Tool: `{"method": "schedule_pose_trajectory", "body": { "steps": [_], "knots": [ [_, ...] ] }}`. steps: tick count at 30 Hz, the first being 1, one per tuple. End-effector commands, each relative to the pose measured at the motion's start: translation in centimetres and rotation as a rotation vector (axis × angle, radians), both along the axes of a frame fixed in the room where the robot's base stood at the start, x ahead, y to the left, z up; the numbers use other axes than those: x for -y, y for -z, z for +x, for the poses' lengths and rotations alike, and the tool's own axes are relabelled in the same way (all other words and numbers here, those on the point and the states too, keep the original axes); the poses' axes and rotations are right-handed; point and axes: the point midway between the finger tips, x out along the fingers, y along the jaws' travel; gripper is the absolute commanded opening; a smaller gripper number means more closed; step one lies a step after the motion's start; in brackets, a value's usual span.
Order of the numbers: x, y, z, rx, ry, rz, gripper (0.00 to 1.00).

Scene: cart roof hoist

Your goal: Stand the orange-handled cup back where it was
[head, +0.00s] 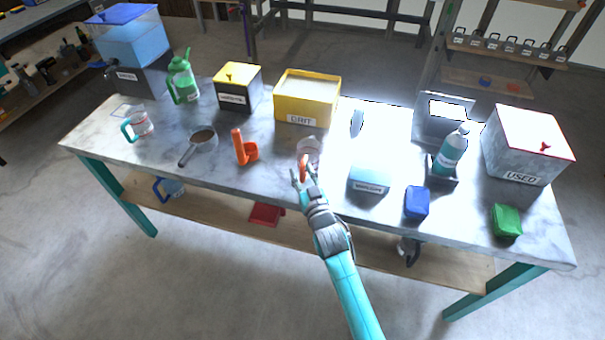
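The orange-handled cup (309,147) is a pale, see-through cup near the front middle of the table, below the yellow GRIT box. Its orange handle points toward me. My gripper (303,173) is at the handle, with a finger on each side of it. Whether the fingers press on the handle is too small to tell. The cup looks upright; I cannot tell whether its base touches the table. The fingers and handle hide part of its near side.
An orange holder (246,152) and a grey pan (201,139) stand left of the cup. The GRIT box (305,119) is behind it. A grey-blue box (369,180) and a blue block (417,202) are to the right. Marble tabletop (275,157) is bare between holder and cup.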

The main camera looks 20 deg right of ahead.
Motion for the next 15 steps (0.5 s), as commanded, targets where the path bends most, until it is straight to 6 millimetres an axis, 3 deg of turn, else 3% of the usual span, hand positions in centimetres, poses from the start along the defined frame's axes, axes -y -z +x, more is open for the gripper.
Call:
{"method": "schedule_pose_trajectory", "body": {
  "steps": [7,15],
  "knots": [
    [-0.1,-0.2,-1.5,-0.001,0.000,0.000,0.39],
    [-0.3,-0.1,-6.5,-0.003,0.000,0.000,0.39]
  ]
}}
